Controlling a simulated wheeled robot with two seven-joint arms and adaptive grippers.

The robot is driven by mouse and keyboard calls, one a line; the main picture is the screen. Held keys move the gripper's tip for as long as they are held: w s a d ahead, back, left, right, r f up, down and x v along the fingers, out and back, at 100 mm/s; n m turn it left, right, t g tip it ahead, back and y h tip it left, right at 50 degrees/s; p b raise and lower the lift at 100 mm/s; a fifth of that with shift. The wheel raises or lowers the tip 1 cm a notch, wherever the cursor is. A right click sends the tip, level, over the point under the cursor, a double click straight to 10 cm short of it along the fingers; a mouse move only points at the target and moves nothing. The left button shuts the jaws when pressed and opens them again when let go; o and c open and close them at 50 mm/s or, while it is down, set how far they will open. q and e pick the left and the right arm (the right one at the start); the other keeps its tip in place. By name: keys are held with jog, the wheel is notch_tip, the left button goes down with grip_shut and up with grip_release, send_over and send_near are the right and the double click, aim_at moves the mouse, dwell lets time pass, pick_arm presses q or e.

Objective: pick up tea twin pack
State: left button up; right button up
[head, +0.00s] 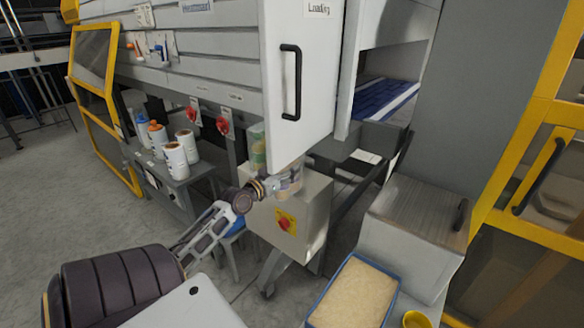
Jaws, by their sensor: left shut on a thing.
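My left arm reaches up from the bottom left, and its gripper (274,184) is in front of a grey box with a red knob. The gripper is shut on a small pale, brownish pack (291,178), which looks like the tea twin pack. The fingers and the wrist hide part of it, and its label cannot be read. A green and yellow item (258,152) shows just behind and above the wrist, partly hidden by the open door. My right gripper is not in view.
A white door (300,75) with a black handle stands open just above the gripper. The grey control box (300,215) is close behind it. A blue-rimmed tray (343,272) is at the lower right.

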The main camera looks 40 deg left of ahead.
pick_arm(q)
jog(key=shift+s+d, duration=0.1)
jog(key=shift+s, duration=1.1)
jog(key=shift+s+d+b, duration=0.1)
jog(key=shift+s+b, duration=0.5)
jog(key=shift+s, duration=1.55)
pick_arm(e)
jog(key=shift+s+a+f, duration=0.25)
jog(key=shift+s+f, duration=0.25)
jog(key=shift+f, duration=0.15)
pick_arm(q)
jog(key=shift+r, duration=0.1)
jog(key=shift+d, duration=0.1)
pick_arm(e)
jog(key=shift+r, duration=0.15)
